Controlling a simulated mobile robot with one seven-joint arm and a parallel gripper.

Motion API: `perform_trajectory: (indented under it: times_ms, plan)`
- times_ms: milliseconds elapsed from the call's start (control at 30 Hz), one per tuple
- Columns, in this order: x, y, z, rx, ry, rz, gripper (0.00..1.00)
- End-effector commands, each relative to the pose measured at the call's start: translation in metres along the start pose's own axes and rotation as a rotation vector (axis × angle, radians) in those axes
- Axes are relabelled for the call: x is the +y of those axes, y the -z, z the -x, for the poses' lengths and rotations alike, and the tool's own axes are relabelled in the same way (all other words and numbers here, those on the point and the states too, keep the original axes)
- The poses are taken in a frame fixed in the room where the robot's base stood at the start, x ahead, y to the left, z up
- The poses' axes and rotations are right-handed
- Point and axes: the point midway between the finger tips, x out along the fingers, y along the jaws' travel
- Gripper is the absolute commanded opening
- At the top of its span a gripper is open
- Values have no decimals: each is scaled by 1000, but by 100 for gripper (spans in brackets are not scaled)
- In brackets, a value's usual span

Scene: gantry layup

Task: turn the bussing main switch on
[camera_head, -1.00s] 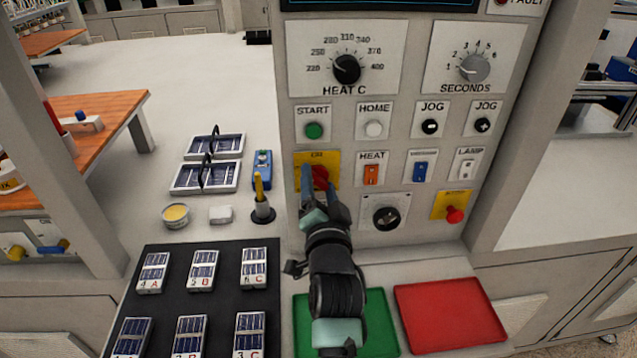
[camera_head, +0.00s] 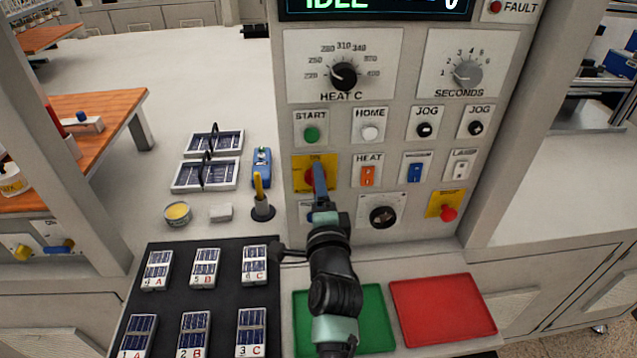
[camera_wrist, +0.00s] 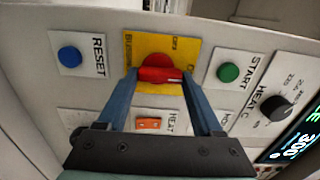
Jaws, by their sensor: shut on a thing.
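The bussing main switch is a red rotary handle on a yellow plate (camera_head: 329,161), below the green START button. Its red handle (camera_wrist: 160,75) shows in the wrist view, lying sideways in that picture between my two blue fingers. My gripper (camera_head: 314,186) is shut on the handle, with one finger at each side of it. In the head view my fingers hide much of the handle and the lower plate. The plate's lettering is partly covered, so I cannot read the handle's setting surely.
The lit display (camera_head: 385,6) reads IDLE. The green START button (camera_wrist: 229,72), blue RESET button (camera_wrist: 69,57) and orange HEAT rocker (camera_wrist: 148,123) are close around my fingers. A green tray (camera_head: 375,325) and red tray (camera_head: 443,308) lie below. Cell pieces lie on a black mat (camera_head: 225,258).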

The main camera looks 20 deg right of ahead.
Motion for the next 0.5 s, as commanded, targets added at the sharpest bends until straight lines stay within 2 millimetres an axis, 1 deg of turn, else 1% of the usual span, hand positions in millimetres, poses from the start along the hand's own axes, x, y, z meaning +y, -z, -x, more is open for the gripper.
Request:
perform_trajectory:
  times_ms: [500]
  plan:
    - [1,0,0,0,-1,-35,12]
